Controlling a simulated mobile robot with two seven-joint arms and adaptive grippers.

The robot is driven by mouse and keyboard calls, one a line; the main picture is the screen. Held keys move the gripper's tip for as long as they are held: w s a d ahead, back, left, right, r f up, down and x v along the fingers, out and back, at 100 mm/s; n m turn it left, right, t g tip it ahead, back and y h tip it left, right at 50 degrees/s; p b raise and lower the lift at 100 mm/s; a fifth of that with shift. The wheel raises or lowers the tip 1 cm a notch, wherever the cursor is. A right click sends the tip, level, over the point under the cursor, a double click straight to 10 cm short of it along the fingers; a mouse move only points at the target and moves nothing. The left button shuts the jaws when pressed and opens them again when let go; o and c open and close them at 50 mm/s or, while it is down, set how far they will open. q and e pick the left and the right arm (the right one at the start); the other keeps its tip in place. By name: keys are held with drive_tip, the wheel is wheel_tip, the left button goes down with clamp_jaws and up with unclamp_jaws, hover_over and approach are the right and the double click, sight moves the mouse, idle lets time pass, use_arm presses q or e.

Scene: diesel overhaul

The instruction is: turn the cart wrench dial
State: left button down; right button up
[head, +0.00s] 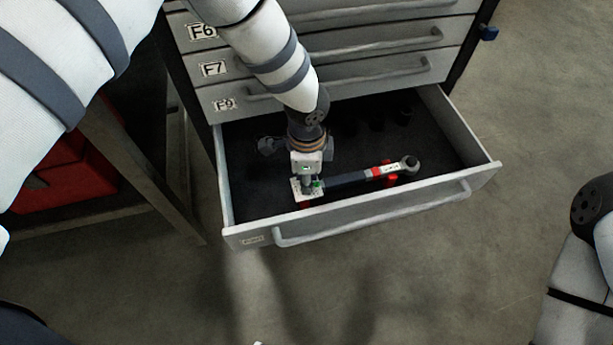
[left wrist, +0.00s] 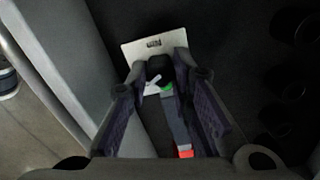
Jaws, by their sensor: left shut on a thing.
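The wrench (head: 347,181) lies across the open drawer, near its front wall. It has a dark handle, a red band and a ratchet head (head: 410,163) at the right end. My left gripper (head: 310,182) reaches down to the wrench's left end. In the left wrist view its fingers are shut on the dark wrench dial (left wrist: 160,68), with a green mark just beside it. A white plate (left wrist: 146,46) with dark lettering lies by the dial. The fingers hide part of the dial, and its setting cannot be read. My right gripper is not in view.
The open drawer (head: 483,167) has raised walls and a front handle (head: 375,213). Dark round objects (head: 403,115) lie at the drawer's back right. A red box (head: 65,180) is under the bench at left.

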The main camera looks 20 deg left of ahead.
use_arm(q)
drive_tip(key=c, duration=1.4)
unclamp_jaws()
wheel_tip(320, 180, up, 12)
